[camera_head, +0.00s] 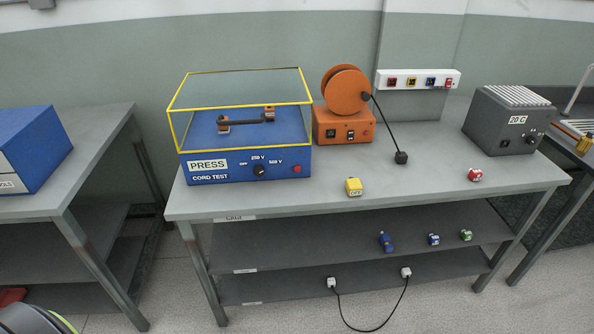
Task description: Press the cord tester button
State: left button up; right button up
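The cord tester (246,166) is a blue box on the left part of the grey table, with a clear yellow-edged cover over its top. Its front carries a PRESS label (208,166), the words CORD TEST, a black knob (260,171) marked OFF, 250 V and 500 V, and a small red button (297,169) at the right. A dark bar with orange-brown end blocks (246,119) lies under the cover. Neither of my grippers shows in the head view.
An orange cord reel (344,125) with a black plug (401,158) stands right of the tester. A yellow block (354,187) and a red block (475,174) sit near the front edge. A grey heater-like box (506,121) is at the right. The table's front left is clear.

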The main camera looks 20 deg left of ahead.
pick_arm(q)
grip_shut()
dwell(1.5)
